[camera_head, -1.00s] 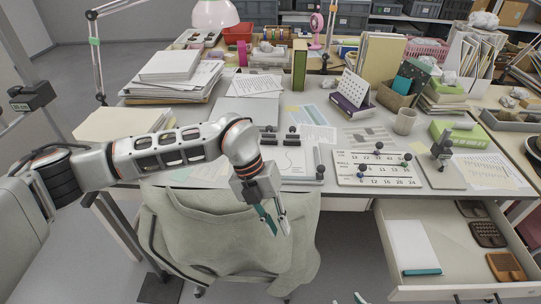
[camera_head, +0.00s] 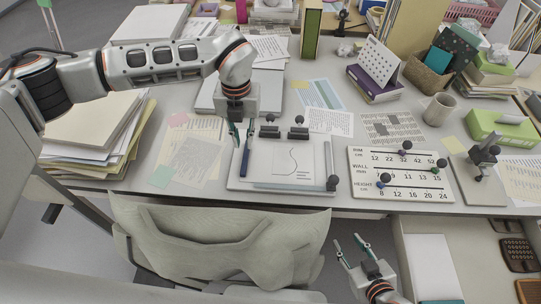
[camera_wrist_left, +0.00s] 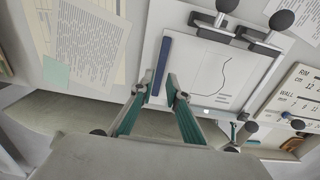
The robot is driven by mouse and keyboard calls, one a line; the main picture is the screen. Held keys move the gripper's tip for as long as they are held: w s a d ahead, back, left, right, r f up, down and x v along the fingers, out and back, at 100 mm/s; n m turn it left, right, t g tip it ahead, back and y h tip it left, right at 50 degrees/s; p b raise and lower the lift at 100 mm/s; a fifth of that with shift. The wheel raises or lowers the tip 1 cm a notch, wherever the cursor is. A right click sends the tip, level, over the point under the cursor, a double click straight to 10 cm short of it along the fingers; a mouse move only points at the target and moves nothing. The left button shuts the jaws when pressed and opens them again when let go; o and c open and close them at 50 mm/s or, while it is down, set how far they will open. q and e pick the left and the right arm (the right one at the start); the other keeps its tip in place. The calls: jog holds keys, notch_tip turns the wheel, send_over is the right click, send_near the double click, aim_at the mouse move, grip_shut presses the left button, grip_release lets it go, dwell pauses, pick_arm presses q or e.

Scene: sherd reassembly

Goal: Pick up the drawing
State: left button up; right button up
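The drawing (camera_head: 298,166) is a white sheet with a thin curved profile line. It lies on a pale board (camera_head: 234,182) on the desk, and it also shows in the left wrist view (camera_wrist_left: 210,80). Two black-knobbed clips (camera_head: 298,132) sit at its top edge. A dark blue bar (camera_head: 246,160) lies along its left side. My left gripper (camera_head: 241,138) is open over the board's upper left, with its fingertips near the blue bar; contact cannot be told. My right gripper (camera_head: 352,246) is open and empty in front of the desk, beside the open drawer.
A scale board (camera_head: 400,172) with sliding knobs lies right of the drawing. Loose papers (camera_head: 195,155) lie left of it, and a paper stack (camera_head: 90,135) is further left. A mug (camera_head: 438,108) stands at the right. A cloth-draped chair (camera_head: 215,245) is in front.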

aim_at(245, 157)
pick_arm(q)
jog(key=f, duration=0.6)
jog(key=shift+s+d, duration=0.1)
jog(key=shift+s, duration=0.2)
jog(key=shift+c, duration=0.3)
grip_shut()
